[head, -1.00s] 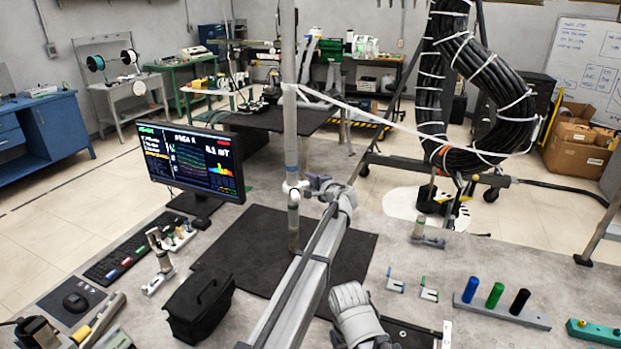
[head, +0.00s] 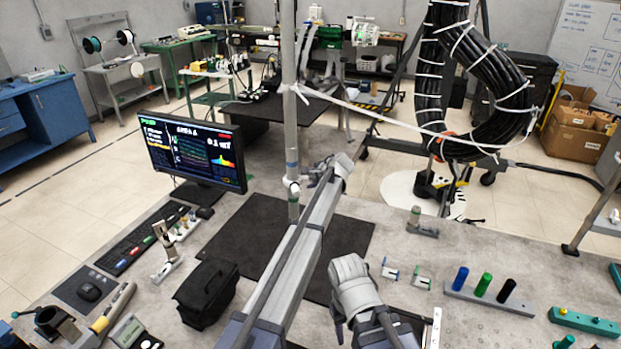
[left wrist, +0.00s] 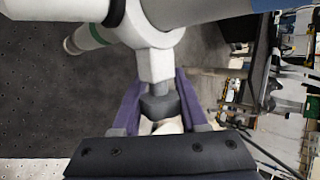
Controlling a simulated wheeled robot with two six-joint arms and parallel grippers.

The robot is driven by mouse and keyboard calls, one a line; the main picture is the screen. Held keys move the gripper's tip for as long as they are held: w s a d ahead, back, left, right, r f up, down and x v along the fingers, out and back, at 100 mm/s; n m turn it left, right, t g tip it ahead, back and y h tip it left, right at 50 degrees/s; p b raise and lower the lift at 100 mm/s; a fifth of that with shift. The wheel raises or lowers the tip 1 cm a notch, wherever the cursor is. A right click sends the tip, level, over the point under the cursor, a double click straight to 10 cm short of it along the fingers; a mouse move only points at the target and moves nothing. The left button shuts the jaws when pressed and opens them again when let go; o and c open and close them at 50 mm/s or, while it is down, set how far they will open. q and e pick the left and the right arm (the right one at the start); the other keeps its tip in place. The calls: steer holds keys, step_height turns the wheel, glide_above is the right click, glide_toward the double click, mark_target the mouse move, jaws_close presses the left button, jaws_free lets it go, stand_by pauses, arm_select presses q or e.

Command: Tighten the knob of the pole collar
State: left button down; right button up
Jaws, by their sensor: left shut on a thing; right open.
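The pole (head: 290,120) stands upright over a dark mat, with the white pole collar (head: 291,184) around its lower part. In the left wrist view the collar's white ring (left wrist: 168,38) surrounds the pole, which lies sideways there and has a green band. The collar's dark grey knob (left wrist: 158,104) sits between the purple fingers of my left gripper (left wrist: 158,112), which is shut on it. In the head view my left gripper (head: 312,180) reaches the collar from the right, partly hidden by my arm. My right gripper (head: 340,328) is low in the middle, away from the pole, mostly hidden.
A white strap (head: 390,121) runs from the pole to the hanging black cable coil (head: 505,105). A monitor (head: 193,153) and a black case (head: 207,292) stand left of the pole. A rack of coloured cylinders (head: 487,296) is at right. The dark mat (head: 345,245) is mostly clear.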

stand_by(0.3)
arm_select(q)
steer(key=shift+c, duration=2.2)
jaws_free()
steer(key=p+v, duration=0.5)
steer(key=v, duration=0.2)
steer(key=shift+s+d+r, duration=0.2)
steer(key=shift+s+r, duration=0.05)
